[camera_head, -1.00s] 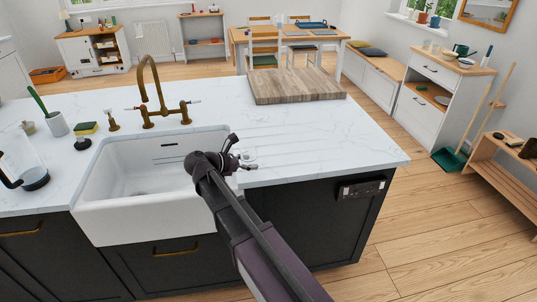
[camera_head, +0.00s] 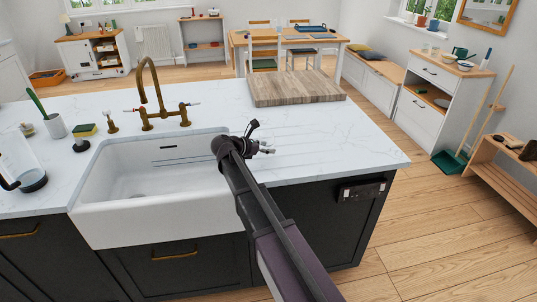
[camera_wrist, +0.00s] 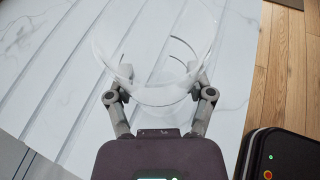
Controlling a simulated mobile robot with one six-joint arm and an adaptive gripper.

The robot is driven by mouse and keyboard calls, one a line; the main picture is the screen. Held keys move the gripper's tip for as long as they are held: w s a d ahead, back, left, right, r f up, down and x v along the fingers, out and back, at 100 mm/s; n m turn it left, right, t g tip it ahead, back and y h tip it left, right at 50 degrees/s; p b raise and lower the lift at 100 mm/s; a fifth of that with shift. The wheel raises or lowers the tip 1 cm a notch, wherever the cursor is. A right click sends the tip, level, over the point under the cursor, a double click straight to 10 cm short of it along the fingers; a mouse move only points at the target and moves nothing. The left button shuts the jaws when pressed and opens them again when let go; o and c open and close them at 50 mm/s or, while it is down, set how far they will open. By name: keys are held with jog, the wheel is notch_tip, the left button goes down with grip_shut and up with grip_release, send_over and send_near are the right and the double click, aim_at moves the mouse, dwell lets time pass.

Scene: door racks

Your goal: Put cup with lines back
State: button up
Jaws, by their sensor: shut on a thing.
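My gripper (camera_head: 267,148) is over the right part of the white counter, just right of the sink. In the wrist view its two fingers (camera_wrist: 160,88) are shut on a clear glass cup (camera_wrist: 150,45), one on each side. The cup's wide rim faces the camera. Lines on the cup cannot be told apart from the counter grooves seen through it. In the head view the cup is too faint to make out. Whether its base touches the counter cannot be told.
The white sink (camera_head: 155,190) with a brass tap (camera_head: 150,95) is left of the gripper. A wooden board (camera_head: 296,87) lies behind it. A glass jug (camera_head: 22,165) stands far left. A white cabinet (camera_head: 432,95) with small dishes stands at the back right.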

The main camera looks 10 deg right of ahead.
jog(key=shift+w+d, duration=0.3)
jog(key=shift+w, duration=0.15)
jog(key=shift+w+d+f+b, duration=0.1)
jog(key=shift+d+f+b, duration=0.05)
jog(key=shift+f+b, duration=0.25)
notch_tip(320, 180, down, 3)
jog(key=b, duration=0.3)
jog(key=shift+f, duration=0.1)
jog(key=o, duration=1.2)
jog(key=shift+o, duration=0.2)
